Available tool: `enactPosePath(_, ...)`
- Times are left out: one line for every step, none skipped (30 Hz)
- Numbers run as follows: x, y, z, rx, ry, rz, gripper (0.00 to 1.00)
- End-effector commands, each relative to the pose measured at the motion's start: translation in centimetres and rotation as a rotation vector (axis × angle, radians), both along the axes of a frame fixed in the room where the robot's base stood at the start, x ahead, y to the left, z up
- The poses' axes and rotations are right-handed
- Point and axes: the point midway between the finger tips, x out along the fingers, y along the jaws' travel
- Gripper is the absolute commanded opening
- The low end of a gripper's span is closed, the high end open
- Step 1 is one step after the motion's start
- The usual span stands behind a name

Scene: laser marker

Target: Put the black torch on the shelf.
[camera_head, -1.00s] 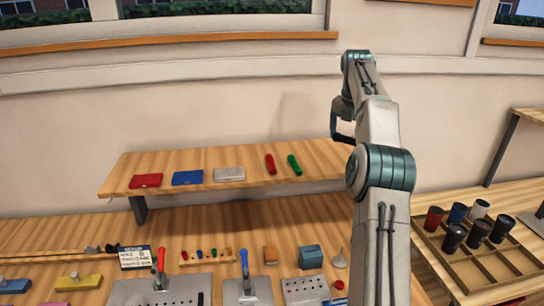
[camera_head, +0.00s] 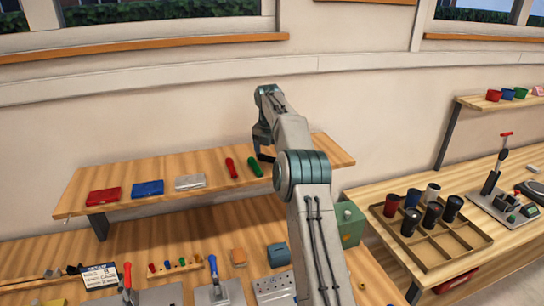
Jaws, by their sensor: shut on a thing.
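The wooden wall shelf (camera_head: 310,160) holds a red torch (camera_head: 230,167) and a green torch (camera_head: 253,168) lying side by side. My gripper (camera_head: 263,148) is over the shelf, just right of the green torch, and partly hidden by my own arm. It is shut on a dark thing, which I take for the black torch (camera_head: 267,157). Only a small dark part of it shows, so I cannot tell its tilt or whether it touches the shelf.
Left of the torches, the shelf carries a red case (camera_head: 103,195), a blue case (camera_head: 147,188) and a grey case (camera_head: 190,182). The shelf is bare right of my gripper. Below stands a cluttered bench with a blue block (camera_head: 279,254). A compartment tray (camera_head: 470,248) with several cups stands right.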

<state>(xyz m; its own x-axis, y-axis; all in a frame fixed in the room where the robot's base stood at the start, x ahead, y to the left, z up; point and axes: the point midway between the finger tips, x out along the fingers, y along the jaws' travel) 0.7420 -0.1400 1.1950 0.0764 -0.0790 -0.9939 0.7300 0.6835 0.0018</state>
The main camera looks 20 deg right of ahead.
Motion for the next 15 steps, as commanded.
enactPosePath(-0.06, -0.04, -0.29, -0.001, 0.001, -0.001, 0.64)
enactPosePath(-0.04, -0.05, -0.44, -0.001, -0.001, -0.001, 0.64)
enactPosePath(-0.06, -0.07, -0.6, -0.001, -0.001, -0.002, 0.64)
enactPosePath(-0.07, -0.07, -0.69, -0.001, -0.001, -0.002, 0.64)
enactPosePath(-0.06, -0.08, -0.74, -0.001, -0.001, -0.002, 0.64)
enactPosePath(-0.06, -0.08, -0.76, 0.0, -0.002, -0.002, 0.64)
enactPosePath(-0.05, -0.08, -0.76, 0.0, -0.002, -0.002, 0.64)
enactPosePath(-0.05, -0.08, -0.76, 0.0, -0.002, -0.002, 0.64)
enactPosePath(-0.04, -0.08, -0.75, 0.0, -0.002, -0.002, 0.64)
enactPosePath(-0.04, -0.09, -0.76, 0.0, -0.002, -0.002, 0.64)
enactPosePath(-0.04, -0.09, -0.76, 0.0, -0.002, -0.002, 0.64)
enactPosePath(-0.05, -0.08, -0.79, 0.0, -0.002, -0.002, 0.64)
enactPosePath(-0.05, -0.08, -0.86, -0.001, -0.001, -0.002, 0.64)
enactPosePath(-0.05, -0.09, -0.96, -0.001, -0.001, -0.002, 0.64)
enactPosePath(-0.05, -0.09, -1.08, -0.001, -0.001, -0.002, 0.64)
